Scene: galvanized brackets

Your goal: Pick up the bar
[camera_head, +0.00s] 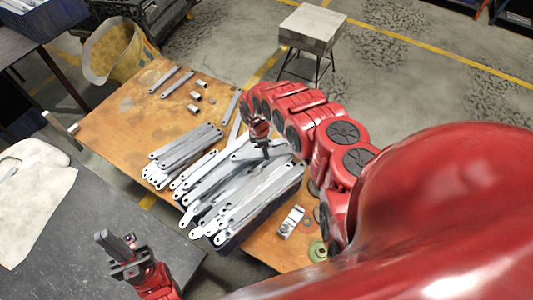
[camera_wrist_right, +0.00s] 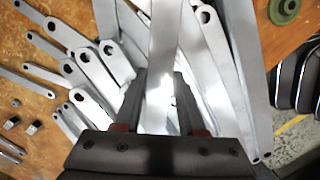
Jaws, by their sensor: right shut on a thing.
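Many flat grey metal bars with holes in their ends lie in a dark blue bin (camera_head: 232,243) on the wooden table. My right gripper (camera_head: 264,150) reaches down over the pile from the right in the head view. In the right wrist view, my right gripper (camera_wrist_right: 160,98) is shut on a bar (camera_wrist_right: 162,45), which runs up between its two fingers. Other bars lie close beside and under it. I cannot tell whether the held bar is clear of the pile. My left gripper (camera_head: 119,250) is over the dark table at lower left, apart from the bars; its finger gap is unclear.
A second stack of bars (camera_head: 183,150) lies left of the bin on the wooden table (camera_head: 118,128). Small brackets (camera_head: 195,96) and loose bars lie behind it. A small bracket (camera_head: 291,221) and a green disc (camera_head: 317,251) are on the right. A pale cloth (camera_head: 35,205) lies on the dark table.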

